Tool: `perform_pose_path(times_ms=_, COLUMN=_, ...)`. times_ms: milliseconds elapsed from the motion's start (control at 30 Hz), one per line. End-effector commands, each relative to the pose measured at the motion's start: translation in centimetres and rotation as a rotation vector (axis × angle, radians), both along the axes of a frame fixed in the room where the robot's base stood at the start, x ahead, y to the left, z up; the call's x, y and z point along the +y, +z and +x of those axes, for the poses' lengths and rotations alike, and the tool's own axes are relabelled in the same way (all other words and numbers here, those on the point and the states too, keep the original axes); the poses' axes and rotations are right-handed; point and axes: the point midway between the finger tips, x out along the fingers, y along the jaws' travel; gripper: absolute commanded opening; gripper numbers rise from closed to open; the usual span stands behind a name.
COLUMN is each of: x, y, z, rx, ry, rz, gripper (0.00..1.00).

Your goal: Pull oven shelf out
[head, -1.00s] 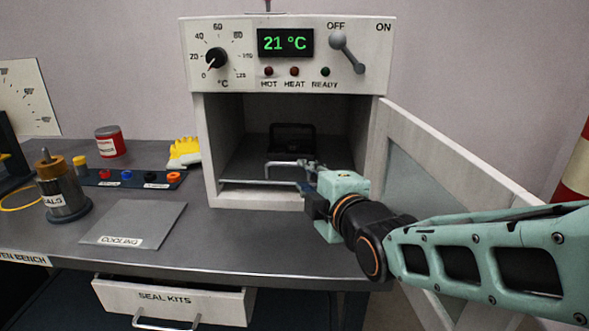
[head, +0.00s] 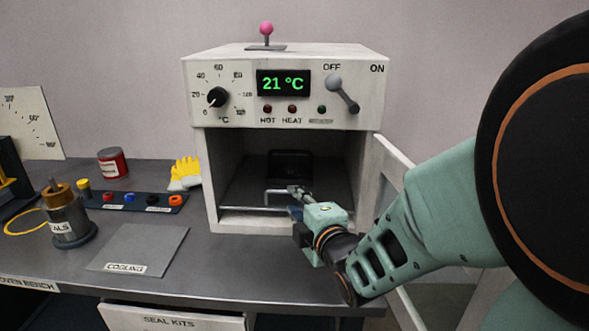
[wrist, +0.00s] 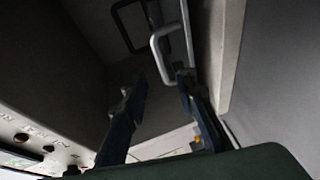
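The oven (head: 225,50) stands on the bench with its front open. Its shelf (head: 250,210) lies inside the chamber, low down, with a grey loop handle (head: 268,196) at the front. My gripper (head: 298,192) is at the oven mouth, at the right end of the handle. In the wrist view the two fingers (wrist: 160,88) are apart, and the handle (wrist: 157,58) shows just ahead of and partly between their tips. I cannot tell whether they touch it. My gripper partly hides the shelf's right front.
The oven door (head: 390,165) is swung open to the right, close beside my arm. A dark framed object (head: 291,165) shows at the chamber's back. A cooling plate (head: 138,248), a metal cylinder (head: 68,220) and yellow gloves (head: 186,172) lie left; the bench before the oven is clear.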

Motion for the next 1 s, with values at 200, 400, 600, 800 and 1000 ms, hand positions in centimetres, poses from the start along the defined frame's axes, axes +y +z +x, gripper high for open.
perform_pose_path(times_ms=200, x=0.9, y=-0.7, z=2.2, rx=0.002, ry=0.001, rz=-0.004, gripper=0.26)
perform_pose_path(times_ms=400, x=2.0, y=-1.3, z=5.1, rx=0.000, ry=0.001, rz=-0.003, gripper=0.26)
perform_pose_path(times_ms=600, x=2.5, y=-1.4, z=6.4, rx=0.001, ry=0.000, rz=-0.001, gripper=0.26)
perform_pose_path(times_ms=800, x=2.6, y=-1.4, z=6.6, rx=0.001, ry=0.000, rz=0.000, gripper=0.26)
perform_pose_path(times_ms=1000, x=2.5, y=-1.4, z=6.6, rx=0.001, ry=0.000, rz=0.000, gripper=0.16)
